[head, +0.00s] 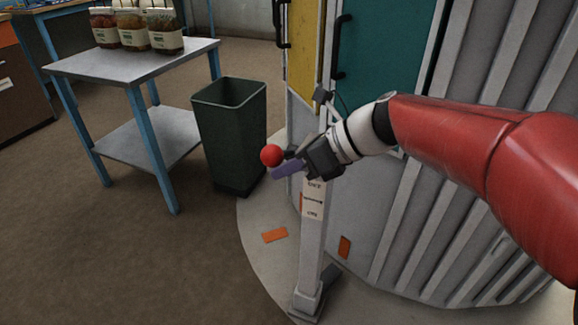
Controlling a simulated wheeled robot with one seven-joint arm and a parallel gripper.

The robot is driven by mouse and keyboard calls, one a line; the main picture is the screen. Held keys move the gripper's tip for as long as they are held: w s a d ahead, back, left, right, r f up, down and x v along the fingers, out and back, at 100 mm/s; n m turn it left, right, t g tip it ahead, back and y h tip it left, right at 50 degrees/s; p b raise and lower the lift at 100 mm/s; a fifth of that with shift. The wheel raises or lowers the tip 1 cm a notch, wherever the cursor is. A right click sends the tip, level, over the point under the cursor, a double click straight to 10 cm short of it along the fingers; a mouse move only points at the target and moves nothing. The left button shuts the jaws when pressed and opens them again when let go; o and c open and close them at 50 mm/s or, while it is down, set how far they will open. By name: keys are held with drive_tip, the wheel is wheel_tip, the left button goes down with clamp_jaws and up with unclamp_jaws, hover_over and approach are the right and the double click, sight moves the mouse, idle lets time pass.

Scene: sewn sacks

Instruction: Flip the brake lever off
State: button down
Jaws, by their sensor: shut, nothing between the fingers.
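The brake lever shows as a red ball knob (271,155) beside the upper part of a light grey post (312,240). The post carries a pale label with small dark marks. My gripper (292,159) reaches in from the right, dark-bodied, with its fingertips close to the knob's right side. It is shut with nothing between the fingers. I cannot tell whether it touches the knob. A purple bar (287,171) shows just below the fingertips; I cannot tell what it joins. The lever's shaft and pivot are mostly hidden behind my gripper.
A grey ribbed cabinet with a teal panel (378,50) and a yellow panel (303,45) stands behind the post. A dark green bin (229,135) is left of the knob. A metal table (130,62) with several jars (133,28) stands farther left. Floor at lower left is clear.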

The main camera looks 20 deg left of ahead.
drive_tip(key=shift+w+r, duration=0.1)
drive_tip(key=shift+r, duration=0.4)
drive_tip(key=shift+w+r, duration=0.15)
drive_tip(key=shift+r, duration=0.1)
